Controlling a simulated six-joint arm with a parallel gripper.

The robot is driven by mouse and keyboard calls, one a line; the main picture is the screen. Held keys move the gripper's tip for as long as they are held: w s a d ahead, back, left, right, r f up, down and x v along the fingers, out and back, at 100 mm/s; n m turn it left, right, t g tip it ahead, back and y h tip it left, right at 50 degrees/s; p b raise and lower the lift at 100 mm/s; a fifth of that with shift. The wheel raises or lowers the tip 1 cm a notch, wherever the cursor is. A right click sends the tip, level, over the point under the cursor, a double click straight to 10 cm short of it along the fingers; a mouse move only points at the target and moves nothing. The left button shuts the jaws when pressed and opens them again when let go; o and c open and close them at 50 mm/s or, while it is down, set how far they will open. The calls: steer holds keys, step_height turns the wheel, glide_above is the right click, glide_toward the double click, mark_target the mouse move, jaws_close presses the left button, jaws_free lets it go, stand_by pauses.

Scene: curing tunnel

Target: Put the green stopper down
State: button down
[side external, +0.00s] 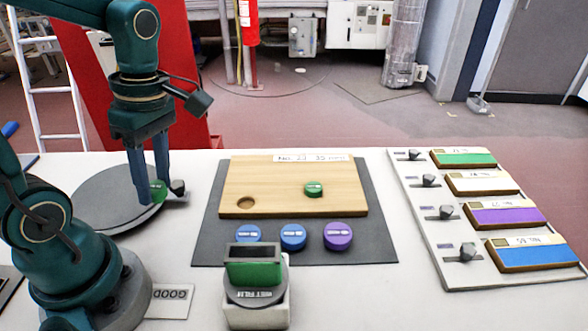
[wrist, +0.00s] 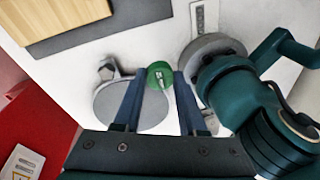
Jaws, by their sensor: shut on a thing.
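My gripper (side external: 150,195) points down at the left of the table, its two blue fingers shut on a green stopper (side external: 157,190). The wrist view shows the stopper (wrist: 160,75) between the fingertips. It is over or near the right edge of the grey round plate (side external: 100,193); I cannot tell whether it touches the plate. A second green stopper (side external: 314,189) sits on the wooden board (side external: 285,178).
Two blue stoppers (side external: 293,237) and a purple one (side external: 338,236) stand in front of the board on the dark mat (side external: 382,235). A white block with a green-and-black stamp-like top (side external: 255,270) stands nearer. A panel of coloured bars (side external: 440,250) is at right. A GOOD card (side external: 170,311) lies front left.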

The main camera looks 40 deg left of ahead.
steer(key=shift+a+r, duration=0.15)
steer(key=shift+a, duration=0.05)
steer(key=w+d+r+m+t, duration=0.1)
steer(key=w+m, duration=0.4)
steer(key=m, duration=0.6)
steer(key=w+d+r+m+t+y, duration=0.1)
steer(key=w+r+m, duration=0.3)
steer(key=m, duration=0.8)
steer(key=shift+w+d+r+t, duration=0.2)
steer(key=shift+w+d+t, duration=0.15)
steer(key=shift+w+t, duration=0.35)
